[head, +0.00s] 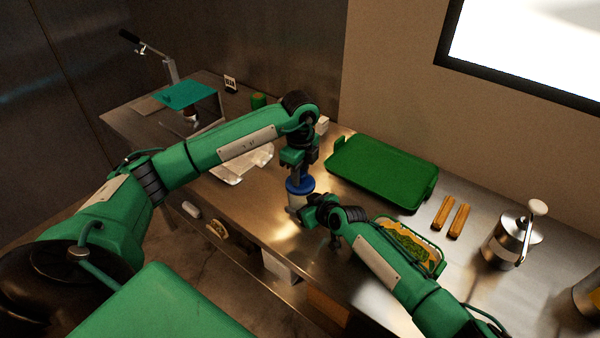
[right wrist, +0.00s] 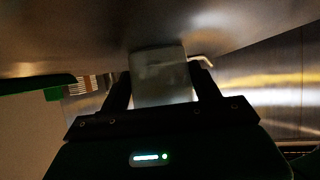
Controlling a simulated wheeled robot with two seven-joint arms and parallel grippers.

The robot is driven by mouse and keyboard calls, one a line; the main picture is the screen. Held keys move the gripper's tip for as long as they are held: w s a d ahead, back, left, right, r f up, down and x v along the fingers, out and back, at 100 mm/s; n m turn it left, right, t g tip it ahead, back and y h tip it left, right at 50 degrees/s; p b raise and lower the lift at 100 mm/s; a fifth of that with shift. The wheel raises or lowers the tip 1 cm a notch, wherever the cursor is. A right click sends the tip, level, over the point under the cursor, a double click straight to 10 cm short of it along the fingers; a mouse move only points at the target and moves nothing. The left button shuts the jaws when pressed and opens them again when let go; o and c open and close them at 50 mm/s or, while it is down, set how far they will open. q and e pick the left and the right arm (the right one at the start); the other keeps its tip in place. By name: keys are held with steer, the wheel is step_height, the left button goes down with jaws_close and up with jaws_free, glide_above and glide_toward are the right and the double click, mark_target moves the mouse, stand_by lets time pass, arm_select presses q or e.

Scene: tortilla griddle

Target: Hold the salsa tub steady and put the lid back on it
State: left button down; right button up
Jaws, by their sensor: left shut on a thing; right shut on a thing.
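The salsa tub (head: 295,201) is a small pale cylinder standing on the steel counter. Its blue lid (head: 300,186) is level at the tub's top; I cannot tell if it is seated or just above. My left gripper (head: 297,172) points down from above and is shut on the lid. My right gripper (head: 313,212) comes in low from the right and is shut on the tub's side. In the right wrist view the pale tub (right wrist: 161,78) stands between the two dark fingers; the lid is not visible there.
A green griddle tray (head: 382,172) lies behind on the counter (head: 235,200). A dish of green food (head: 440,262) is under my right forearm. White papers (head: 232,172) lie left, beyond my left arm.

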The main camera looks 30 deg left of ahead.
arm_select(q)
steer(key=shift+f, duration=0.3)
stand_by(0.4)
steer(key=shift+f, duration=0.3)
steer(key=shift+f, duration=0.4)
stand_by(0.9)
steer(key=c, duration=1.1)
jaws_free()
steer(key=shift+o, duration=0.2)
steer(key=shift+r, duration=0.15)
steer(key=shift+r, duration=0.35)
steer(key=shift+r, duration=0.1)
steer(key=shift+r, duration=1.9)
